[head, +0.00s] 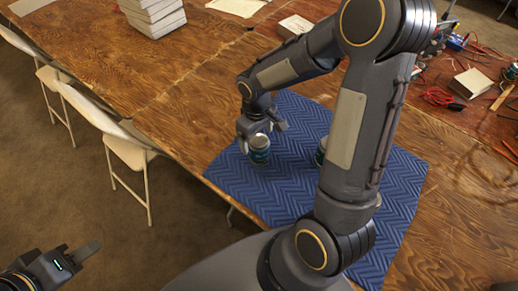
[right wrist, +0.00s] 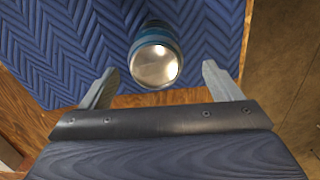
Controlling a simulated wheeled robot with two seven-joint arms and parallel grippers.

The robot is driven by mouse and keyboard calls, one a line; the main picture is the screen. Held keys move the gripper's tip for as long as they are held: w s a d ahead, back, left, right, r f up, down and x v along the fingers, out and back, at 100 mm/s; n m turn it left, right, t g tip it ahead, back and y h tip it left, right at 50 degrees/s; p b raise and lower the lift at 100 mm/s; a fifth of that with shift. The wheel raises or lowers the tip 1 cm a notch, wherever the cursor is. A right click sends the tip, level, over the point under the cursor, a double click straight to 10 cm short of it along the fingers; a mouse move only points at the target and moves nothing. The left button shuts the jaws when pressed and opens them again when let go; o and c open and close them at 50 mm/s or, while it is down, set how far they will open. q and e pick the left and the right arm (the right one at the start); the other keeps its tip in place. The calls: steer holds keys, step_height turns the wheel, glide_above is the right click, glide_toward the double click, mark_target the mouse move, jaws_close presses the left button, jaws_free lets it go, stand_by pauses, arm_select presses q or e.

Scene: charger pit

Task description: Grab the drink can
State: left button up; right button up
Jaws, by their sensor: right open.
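A drink can (head: 259,149) with a blue-green side stands on the blue zigzag mat (head: 287,199), near its left edge. In the right wrist view the can (right wrist: 155,60) shows its silver end, ahead of and between the two fingertips. My right gripper (right wrist: 157,80) is open, with a finger on either side and a gap to the can. In the head view it is right at the can (head: 262,131) from above. A second can (head: 320,152) is mostly hidden behind my right arm. My left gripper (head: 80,258) is at the lower left, away from the table; its jaw opening is unclear.
The wooden table (head: 150,75) carries a stack of white boxes (head: 155,14) at the back. Red and black cables (head: 440,97) and a small box (head: 473,83) lie at the right. Folding chairs (head: 126,150) stand along the left edge.

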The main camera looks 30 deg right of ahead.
steer(key=f, duration=0.5)
steer(key=shift+d+p, duration=0.3)
steer(key=shift+c, duration=0.5)
steer(key=c, duration=1.2)
